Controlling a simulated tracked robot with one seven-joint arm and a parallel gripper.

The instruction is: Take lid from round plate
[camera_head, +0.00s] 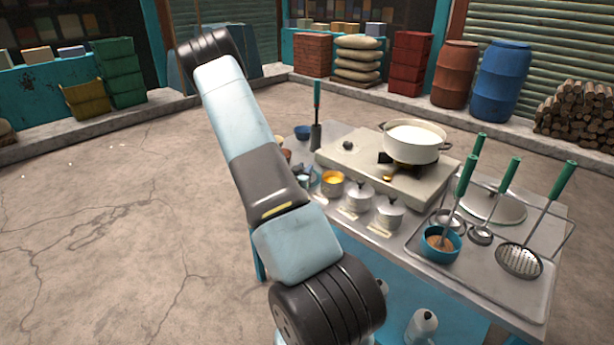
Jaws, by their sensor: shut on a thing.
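A white pot (411,148) of milk stands on the stove (345,160). A tray (540,290) holds a blue cup (440,246) and a skimmer (519,261). Small lidded pots (389,212) line the table's front. The floor at left is clear.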

